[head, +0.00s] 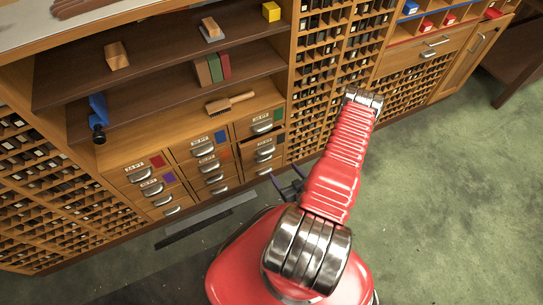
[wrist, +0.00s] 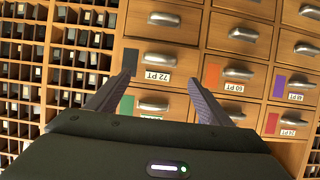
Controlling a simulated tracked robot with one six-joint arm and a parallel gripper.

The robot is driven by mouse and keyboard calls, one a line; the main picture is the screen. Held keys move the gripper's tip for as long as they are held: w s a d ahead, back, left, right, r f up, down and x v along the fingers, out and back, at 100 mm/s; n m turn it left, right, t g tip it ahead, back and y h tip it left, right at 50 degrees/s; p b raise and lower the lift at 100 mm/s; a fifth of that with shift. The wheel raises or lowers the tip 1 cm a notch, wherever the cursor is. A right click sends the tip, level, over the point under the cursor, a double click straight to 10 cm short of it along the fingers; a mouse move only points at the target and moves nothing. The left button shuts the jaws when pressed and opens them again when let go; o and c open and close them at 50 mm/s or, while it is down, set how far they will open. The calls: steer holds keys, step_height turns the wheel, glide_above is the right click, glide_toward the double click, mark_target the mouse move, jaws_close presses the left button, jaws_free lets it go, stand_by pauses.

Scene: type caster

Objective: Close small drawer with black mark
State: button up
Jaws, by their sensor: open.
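The small drawer with the black mark (wrist: 152,58) is in the upper middle of the wrist view. It has a metal handle, a "72 PT" label and a dark square mark at its left. In the head view this drawer (head: 263,141) seems to be the second one down in the right column, pulled out a little, with a dark gap above its front. My gripper (wrist: 160,78) is open and empty, its two fingers spread on either side of the label. In the head view my gripper (head: 285,184) is low in front of the right column. Contact cannot be told.
A drawer with a green mark (head: 261,122) is above the black-marked one. Neighbouring drawers carry blue, orange, red and purple marks. Pigeonhole racks (head: 335,60) stand at the right. A brush (head: 228,102) lies on top of the drawers. The green floor (head: 450,190) is clear at the right.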

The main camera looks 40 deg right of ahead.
steer(key=shift+w, duration=0.1)
glide_toward(266, 148)
steer(key=shift+w+d+f, duration=0.25)
steer(key=shift+w+f, duration=0.55)
steer(key=shift+w, duration=0.15)
steer(key=shift+w+d+f, duration=0.25)
steer(key=shift+w+f, duration=0.55)
steer(key=shift+w, duration=0.15)
steer(key=shift+c, duration=0.4)
steer(key=c, duration=1.4)
steer(key=shift+w+d, duration=0.25)
steer(key=shift+w, duration=0.65)
steer(key=shift+w+d, duration=0.3)
steer(key=shift+w, duration=0.6)
steer(key=shift+c, duration=0.2)
steer(key=o, duration=1.5)
steer(key=shift+s, duration=0.15)
